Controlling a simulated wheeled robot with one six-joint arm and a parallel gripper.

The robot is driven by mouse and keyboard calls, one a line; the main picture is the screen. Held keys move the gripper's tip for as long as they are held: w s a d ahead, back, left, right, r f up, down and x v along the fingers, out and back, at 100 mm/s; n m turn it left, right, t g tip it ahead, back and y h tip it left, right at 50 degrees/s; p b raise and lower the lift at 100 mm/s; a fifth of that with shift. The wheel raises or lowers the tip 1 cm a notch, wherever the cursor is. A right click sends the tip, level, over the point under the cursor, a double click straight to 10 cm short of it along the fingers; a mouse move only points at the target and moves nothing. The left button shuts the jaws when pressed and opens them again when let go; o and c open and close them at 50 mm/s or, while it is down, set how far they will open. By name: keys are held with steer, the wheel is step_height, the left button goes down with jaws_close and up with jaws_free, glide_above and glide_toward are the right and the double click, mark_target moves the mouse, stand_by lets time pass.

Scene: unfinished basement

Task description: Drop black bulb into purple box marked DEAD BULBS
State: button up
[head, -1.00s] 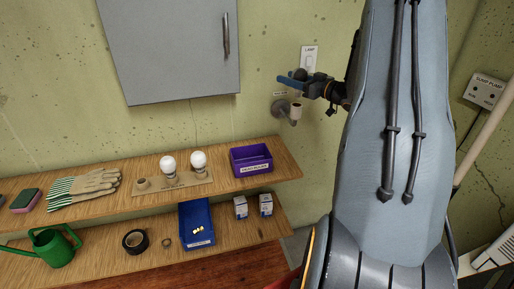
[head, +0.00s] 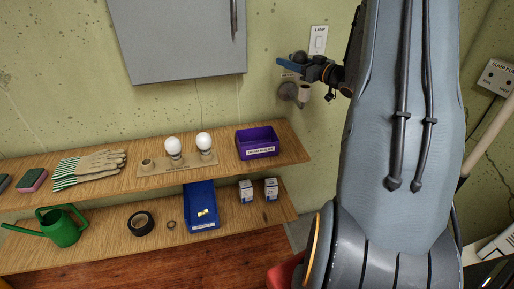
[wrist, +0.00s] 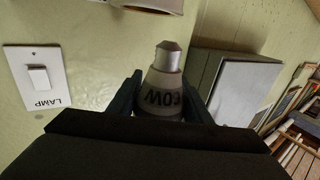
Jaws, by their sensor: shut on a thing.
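My gripper (head: 294,68) is at the wall, just above the lamp socket (head: 304,93), its fingers shut on a bulb. In the wrist view the bulb (wrist: 163,90) sits between the dark fingers, its silver screw base pointing away from the gripper and 60W printed on its greyish body. In the head view only a small dark part of the bulb (head: 300,57) shows. The purple box (head: 257,152) with a white label stands at the right end of the upper shelf, below and left of my gripper. It looks empty.
Two white bulbs (head: 173,146) stand in a wooden holder left of the box, beside gloves (head: 90,167). A blue bin (head: 200,215), small cartons (head: 246,191), black tape (head: 140,223) and a green watering can (head: 60,230) are on the lower shelf. A grey cabinet (head: 180,40) hangs above.

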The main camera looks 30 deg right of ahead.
steer(key=a+f+b, duration=0.5)
steer(key=a+f, duration=0.2)
steer(key=f, duration=0.2)
steer(key=a+f+y+b, duration=0.1)
steer(key=a+f+b, duration=0.5)
steer(key=a+f, duration=0.2)
step_height(320, 180, down, 2)
steer(key=shift+f+n, duration=0.2)
steer(key=shift+n, duration=0.1)
steer(key=shift+s, duration=0.1)
steer(key=o, duration=1.1)
steer(key=shift+o, duration=0.2)
steer(key=b+v, duration=0.1)
steer(key=v, duration=0.7)
steer(key=shift+b, duration=0.35)
